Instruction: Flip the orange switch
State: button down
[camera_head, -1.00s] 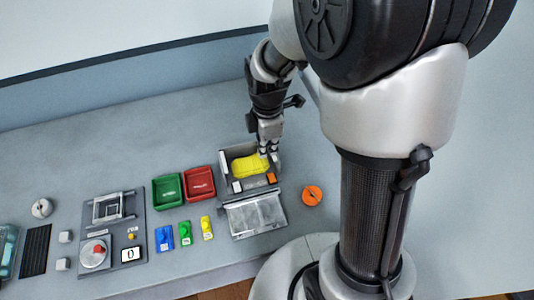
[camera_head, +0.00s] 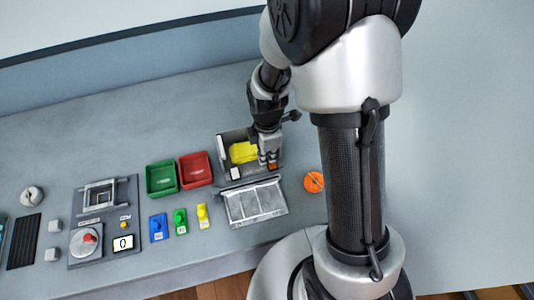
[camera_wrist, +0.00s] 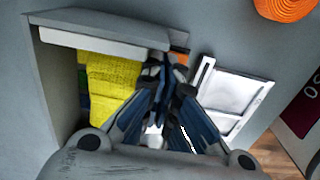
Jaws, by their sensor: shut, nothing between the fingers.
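The orange switch (camera_head: 272,166) is a small orange block at the front right edge of a grey open box. In the wrist view only a sliver of orange (camera_wrist: 182,57) shows just beyond the fingertips. My gripper (camera_head: 268,160) is shut and empty, pointing down at the box's front right corner, right at the switch. The fingertips also show in the wrist view (camera_wrist: 170,65) and hide most of the switch. I cannot tell whether they touch it or which way it is set.
A yellow piece (camera_head: 243,152) lies inside the box (camera_head: 222,147), left of my gripper. A white block (camera_head: 235,173) sits at the box's front left. A grey lid-like panel (camera_head: 255,203) lies in front. An orange disc (camera_head: 314,182) is to the right; red (camera_head: 196,169) and green (camera_head: 161,178) trays are left.

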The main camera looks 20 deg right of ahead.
jog(key=shift+w+f+g+p, duration=0.2)
jog(key=shift+f+g+p, duration=0.15)
jog(key=shift+g+p, duration=0.1)
jog(key=shift+s, duration=0.15)
jog(key=shift+s+r, duration=0.25)
jog(key=shift+s, duration=0.45)
notch_tip(320, 180, up, 14)
jog(key=w+p, duration=0.2)
jog(key=p, duration=0.4)
jog(key=shift+p, duration=0.35)
jog(key=shift+w, duration=0.1)
